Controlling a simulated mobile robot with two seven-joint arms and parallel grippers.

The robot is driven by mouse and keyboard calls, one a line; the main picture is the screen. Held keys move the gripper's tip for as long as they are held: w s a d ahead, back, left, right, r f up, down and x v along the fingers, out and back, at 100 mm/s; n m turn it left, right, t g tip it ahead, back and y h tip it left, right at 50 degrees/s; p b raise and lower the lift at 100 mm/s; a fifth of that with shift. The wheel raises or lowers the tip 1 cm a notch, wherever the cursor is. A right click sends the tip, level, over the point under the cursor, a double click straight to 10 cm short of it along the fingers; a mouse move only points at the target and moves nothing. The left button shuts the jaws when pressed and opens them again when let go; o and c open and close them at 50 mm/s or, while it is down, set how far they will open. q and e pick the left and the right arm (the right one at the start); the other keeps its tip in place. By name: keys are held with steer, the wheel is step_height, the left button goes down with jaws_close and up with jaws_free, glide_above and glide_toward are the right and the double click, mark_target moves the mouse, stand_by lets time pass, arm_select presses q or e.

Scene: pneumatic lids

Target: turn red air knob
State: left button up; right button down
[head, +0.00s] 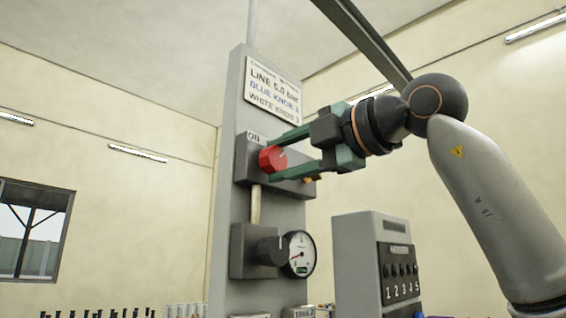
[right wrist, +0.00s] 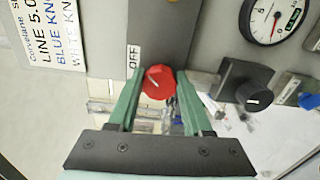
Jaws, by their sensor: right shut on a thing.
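The red knob (head: 272,159) sits on a dark valve block (head: 243,165) on a tall grey panel (head: 229,215). An ON label (head: 254,136) shows above it in the head view. In the right wrist view the red knob (right wrist: 158,82) has a pale pointer line, and an OFF label (right wrist: 133,62) is beside it. My right gripper (head: 274,160) has its green fingers on both sides of the knob and is shut on it. It also shows in the right wrist view (right wrist: 157,84). My left gripper is in neither view.
A sign (head: 273,88) is above the knob. Below are a black knob (head: 271,251) and a round gauge (head: 298,254). A grey cabinet (head: 355,265) with numbered switches stands at the lower right. Small items line the bottom edge.

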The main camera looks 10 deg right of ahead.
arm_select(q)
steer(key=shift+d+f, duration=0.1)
arm_select(e)
steer(key=shift+m, duration=0.3)
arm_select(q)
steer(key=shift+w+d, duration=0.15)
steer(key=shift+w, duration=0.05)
arm_select(e)
steer(key=shift+d, duration=0.1)
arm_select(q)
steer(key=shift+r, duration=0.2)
arm_select(e)
steer(key=shift+c, duration=1.6)
jaws_free()
steer(key=shift+s+d, duration=0.1)
steer(key=shift+s, duration=0.15)
arm_select(q)
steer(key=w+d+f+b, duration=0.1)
steer(key=b, duration=0.2)
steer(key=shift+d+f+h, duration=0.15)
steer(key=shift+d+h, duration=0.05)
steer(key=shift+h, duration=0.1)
arm_select(e)
steer(key=v, duration=1.2)
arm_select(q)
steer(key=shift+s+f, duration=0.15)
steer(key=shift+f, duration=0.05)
